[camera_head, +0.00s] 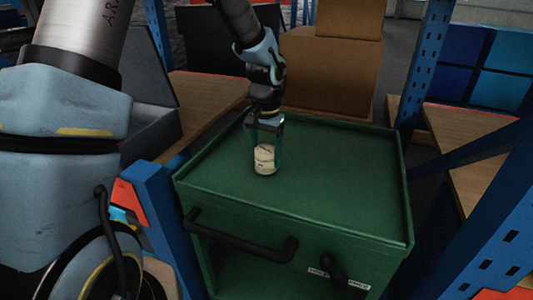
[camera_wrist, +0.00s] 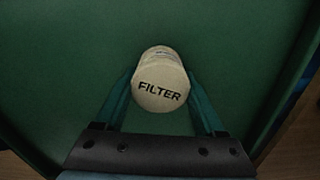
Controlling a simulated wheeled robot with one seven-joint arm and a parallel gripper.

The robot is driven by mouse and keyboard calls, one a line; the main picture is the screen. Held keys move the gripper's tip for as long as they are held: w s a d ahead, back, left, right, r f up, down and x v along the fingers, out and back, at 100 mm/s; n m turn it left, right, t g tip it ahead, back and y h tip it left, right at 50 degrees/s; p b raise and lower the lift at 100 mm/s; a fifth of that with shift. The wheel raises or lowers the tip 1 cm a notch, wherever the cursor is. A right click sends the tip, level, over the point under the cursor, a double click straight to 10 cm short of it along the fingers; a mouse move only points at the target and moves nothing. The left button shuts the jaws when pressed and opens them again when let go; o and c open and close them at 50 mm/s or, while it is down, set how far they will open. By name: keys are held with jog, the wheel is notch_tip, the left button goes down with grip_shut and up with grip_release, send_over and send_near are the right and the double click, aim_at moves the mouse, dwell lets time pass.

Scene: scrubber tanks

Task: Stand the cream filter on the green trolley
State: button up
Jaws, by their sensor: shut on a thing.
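The cream filter (camera_head: 265,159) is a small upright cylinder over the left part of the green trolley's top (camera_head: 330,185). In the wrist view its round end, marked FILTER, faces the camera (camera_wrist: 160,92). My gripper (camera_head: 266,150) comes down from above, with one finger on each side of the filter, and is shut on it. In the wrist view the gripper (camera_wrist: 162,108) shows both fingers against the filter's sides. The filter's base appears at or very near the trolley top; I cannot tell whether it touches.
The trolley top has a low raised rim and is otherwise clear. A black handle (camera_head: 240,238) is on its front. Blue rack posts (camera_head: 425,65) stand at the sides. Cardboard boxes (camera_head: 335,65) are behind, and a grey open case (camera_head: 150,125) lies at left.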

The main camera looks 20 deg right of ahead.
aim_at(266, 149)
jog(key=shift+f, duration=0.2)
jog(key=o, duration=1.3)
notch_tip(266, 149, up, 12)
jog(key=b, duration=0.1)
jog(key=s+a+f+n, duration=0.1)
jog(key=a+f+n, duration=0.1)
jog(key=a, duration=0.8)
jog(key=s+a+f+n+t, duration=0.1)
jog(key=a+n, duration=0.3)
jog(key=a, duration=0.6)
jog(key=s+a+f+n, duration=0.2)
jog(key=a+f, duration=0.1)
jog(key=a, duration=0.7)
jog(key=shift+f+n+t, duration=0.1)
jog(key=shift+n+t, duration=0.2)
jog(key=shift+n, duration=0.1)
